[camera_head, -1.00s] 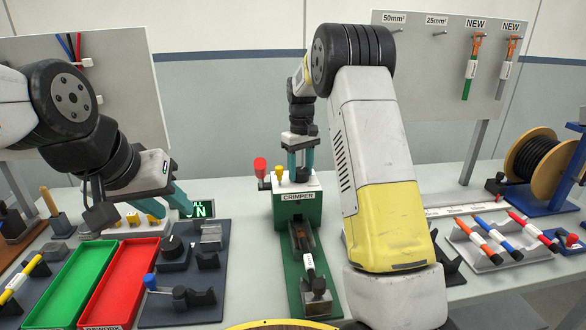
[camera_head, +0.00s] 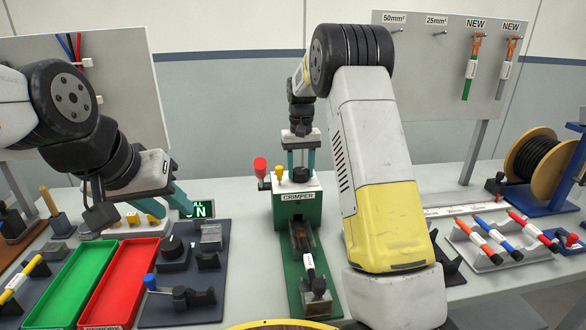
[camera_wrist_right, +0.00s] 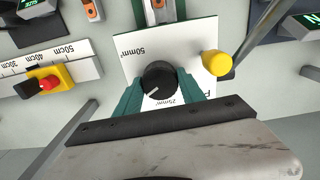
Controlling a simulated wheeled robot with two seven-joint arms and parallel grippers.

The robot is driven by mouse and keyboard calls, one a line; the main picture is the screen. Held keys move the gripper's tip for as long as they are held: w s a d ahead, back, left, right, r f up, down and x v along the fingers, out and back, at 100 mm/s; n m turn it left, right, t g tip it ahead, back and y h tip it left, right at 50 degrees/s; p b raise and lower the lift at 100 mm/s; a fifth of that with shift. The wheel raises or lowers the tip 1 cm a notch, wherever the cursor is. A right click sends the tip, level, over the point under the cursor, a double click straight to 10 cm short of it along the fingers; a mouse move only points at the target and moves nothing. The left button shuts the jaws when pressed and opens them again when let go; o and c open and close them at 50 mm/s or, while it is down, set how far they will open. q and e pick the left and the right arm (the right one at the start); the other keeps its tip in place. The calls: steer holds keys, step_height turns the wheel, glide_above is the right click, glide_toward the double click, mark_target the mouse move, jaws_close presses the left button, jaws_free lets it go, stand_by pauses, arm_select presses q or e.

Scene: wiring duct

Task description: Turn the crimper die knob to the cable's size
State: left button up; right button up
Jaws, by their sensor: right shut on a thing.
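The green crimper (camera_head: 297,208) stands mid-table with a white top. Its black die knob (camera_head: 299,175) is on that top and also shows in the right wrist view (camera_wrist_right: 159,79). My right gripper (camera_wrist_right: 163,93) is shut on the knob, one teal finger on each side. The knob's white pointer mark points down-left in that view, between the 50mm² label (camera_wrist_right: 146,48) at upper left and the 25mm² label (camera_wrist_right: 180,91) at lower right. A cable with a white tag (camera_head: 309,262) lies in the crimper's front channel. My left gripper (camera_head: 145,205) is open and empty at the left.
A yellow button (camera_wrist_right: 215,63) and a red-topped lever (camera_head: 260,167) stand beside the knob. Green (camera_head: 72,318) and red (camera_head: 112,310) trays lie at the left. A cable spool (camera_head: 541,160) and a rack of colored cables (camera_head: 490,258) are at the right.

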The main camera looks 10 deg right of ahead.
mark_target(300, 170)
steer(key=shift+w+r, duration=0.1)
steer(key=o, duration=1.4)
step_height(300, 170, up, 7)
steer(key=shift+r, duration=0.4)
